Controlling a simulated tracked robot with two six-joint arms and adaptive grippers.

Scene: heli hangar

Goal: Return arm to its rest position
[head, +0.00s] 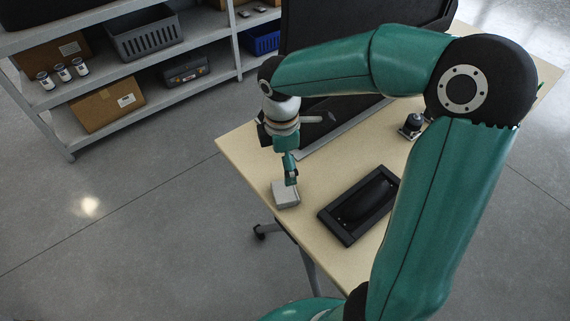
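My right arm comes in from the lower right, bends at a black elbow and reaches left over the table. My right gripper (291,181) points down near the table's left edge. Its fingertips are at a small light-grey box (285,197) on the table, overlapping its top in this view. I cannot tell whether they touch or grip it, or how far apart the fingers are. My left gripper is not in view.
The wooden table (240,150) also bears a black tray-like device (345,222), a small black knob-like device (411,126) and a large dark case or screen (340,28) at the back. A grey shelf (70,140) with boxes and crates stands at upper left. Floor at left is clear.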

